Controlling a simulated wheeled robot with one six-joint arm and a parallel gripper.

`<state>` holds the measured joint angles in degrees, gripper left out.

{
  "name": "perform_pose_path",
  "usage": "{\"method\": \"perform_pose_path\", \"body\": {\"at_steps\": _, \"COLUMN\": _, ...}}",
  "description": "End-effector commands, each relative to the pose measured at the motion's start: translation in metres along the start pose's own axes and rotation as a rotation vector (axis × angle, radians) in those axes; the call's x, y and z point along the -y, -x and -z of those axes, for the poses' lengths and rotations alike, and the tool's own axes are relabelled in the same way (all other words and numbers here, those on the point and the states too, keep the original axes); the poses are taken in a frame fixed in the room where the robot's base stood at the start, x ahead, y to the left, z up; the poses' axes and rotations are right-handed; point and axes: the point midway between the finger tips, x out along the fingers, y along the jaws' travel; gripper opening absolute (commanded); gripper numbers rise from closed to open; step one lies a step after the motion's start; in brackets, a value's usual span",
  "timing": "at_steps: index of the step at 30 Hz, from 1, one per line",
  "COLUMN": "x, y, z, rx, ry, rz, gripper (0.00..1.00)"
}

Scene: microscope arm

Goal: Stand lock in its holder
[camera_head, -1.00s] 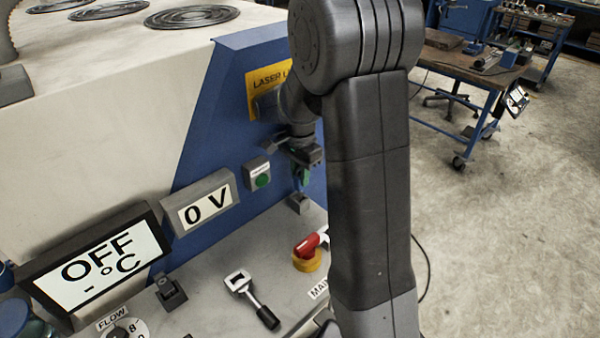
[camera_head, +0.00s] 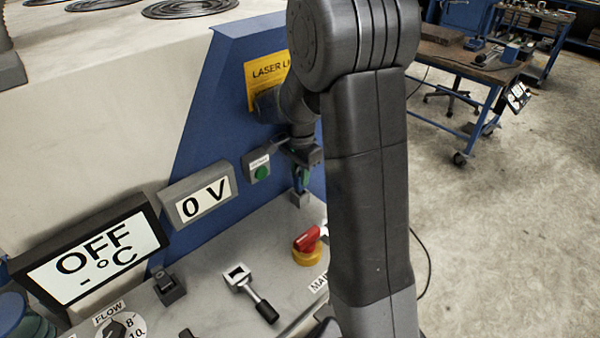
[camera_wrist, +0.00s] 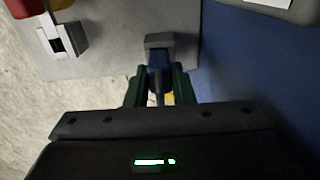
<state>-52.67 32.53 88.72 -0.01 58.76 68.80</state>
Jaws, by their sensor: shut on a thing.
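My gripper (camera_wrist: 156,84) has two green fingers, shut on a dark, narrow thing, seemingly the lock (camera_wrist: 159,87); its shape is mostly hidden by the fingers. In the wrist view a small grey block (camera_wrist: 158,41), seemingly the holder, lies straight ahead of the fingertips, with a dark blue-black part at its near side. Whether the held thing touches the block, I cannot tell. In the head view the gripper (camera_head: 301,180) points down close above the grey block (camera_head: 299,198), beside the blue wall.
A red switch on a yellow base (camera_head: 307,247) stands nearby on the grey panel. A black-handled metal piece (camera_head: 250,291) and a small black block (camera_head: 169,287) are further left. In the wrist view a grey piece with a square opening (camera_wrist: 57,38) is at upper left.

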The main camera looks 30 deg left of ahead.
Motion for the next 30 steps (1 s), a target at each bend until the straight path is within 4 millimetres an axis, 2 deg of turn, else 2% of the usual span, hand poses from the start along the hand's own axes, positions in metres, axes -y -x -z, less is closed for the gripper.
{"method": "perform_pose_path", "body": {"at_steps": 15, "x": 0.000, "y": -0.014, "z": 0.000, "rx": 0.000, "ry": 0.000, "rz": 0.000, "gripper": 0.00}}
{"method": "perform_pose_path", "body": {"at_steps": 16, "x": 0.000, "y": -0.013, "z": 0.000, "rx": 0.000, "ry": 0.000, "rz": 0.000, "gripper": 0.25}}
{"method": "perform_pose_path", "body": {"at_steps": 19, "x": 0.000, "y": -0.013, "z": 0.000, "rx": 0.000, "ry": 0.000, "rz": 0.000, "gripper": 0.45}}
{"method": "perform_pose_path", "body": {"at_steps": 30, "x": 0.001, "y": -0.009, "z": 0.000, "rx": -0.001, "ry": 0.000, "rz": 0.002, "gripper": 0.47}}
